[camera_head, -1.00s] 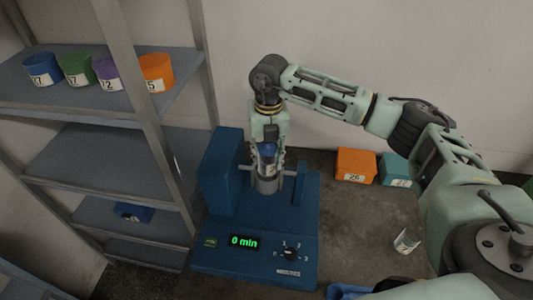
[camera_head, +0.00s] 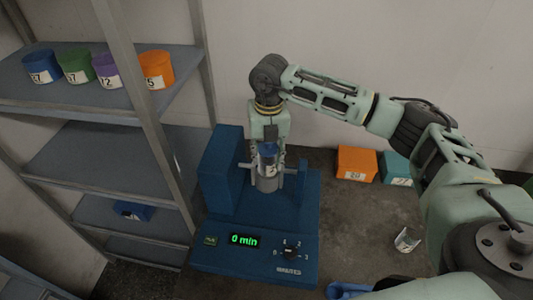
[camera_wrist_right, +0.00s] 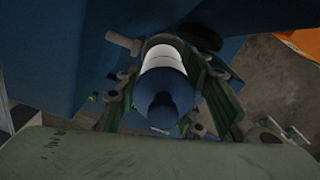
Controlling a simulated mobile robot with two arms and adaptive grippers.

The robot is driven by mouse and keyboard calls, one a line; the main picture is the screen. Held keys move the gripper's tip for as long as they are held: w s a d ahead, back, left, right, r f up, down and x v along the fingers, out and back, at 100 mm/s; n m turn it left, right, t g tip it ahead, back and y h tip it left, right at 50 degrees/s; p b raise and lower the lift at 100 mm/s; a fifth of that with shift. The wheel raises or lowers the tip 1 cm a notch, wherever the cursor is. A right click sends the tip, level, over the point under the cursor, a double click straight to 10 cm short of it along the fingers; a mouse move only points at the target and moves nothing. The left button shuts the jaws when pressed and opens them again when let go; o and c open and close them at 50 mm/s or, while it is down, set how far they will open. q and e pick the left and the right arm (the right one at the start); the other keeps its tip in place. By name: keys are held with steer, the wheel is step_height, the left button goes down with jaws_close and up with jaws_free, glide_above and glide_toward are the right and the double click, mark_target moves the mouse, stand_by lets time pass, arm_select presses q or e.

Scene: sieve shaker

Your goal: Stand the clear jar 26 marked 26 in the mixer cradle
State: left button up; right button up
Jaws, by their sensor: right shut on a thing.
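The clear jar 26 (camera_head: 267,183) has a dark blue lid and stands about upright at the blue mixer (camera_head: 257,213), between the side pins of its cradle. My right gripper (camera_head: 267,160) comes down from above and is shut on the jar. In the right wrist view the jar's blue lid (camera_wrist_right: 163,92) and a white band show between the fingers. The fingers hide part of the jar, and I cannot tell whether its base touches the cradle floor. The mixer display (camera_head: 244,240) reads 0 min. My left gripper is not in view.
A grey shelf (camera_head: 85,165) at the left holds several coloured pots (camera_head: 78,66). An orange box (camera_head: 356,163) and a teal box (camera_head: 397,168) stand on the floor at the back right. A white labelled item (camera_head: 406,240) lies on the floor to the right.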

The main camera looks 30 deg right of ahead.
steer(key=shift+f+b, duration=0.55)
steer(key=shift+f, duration=0.15)
stand_by(0.4)
steer(key=shift+s+f, duration=0.1)
steer(key=shift+f, duration=0.15)
steer(key=shift+c, duration=0.7)
steer(key=shift+f, duration=0.1)
jaws_close()
steer(key=shift+f+b, duration=0.4)
steer(key=shift+b, duration=0.2)
steer(key=shift+s+f, duration=0.1)
steer(key=shift+f, duration=0.1)
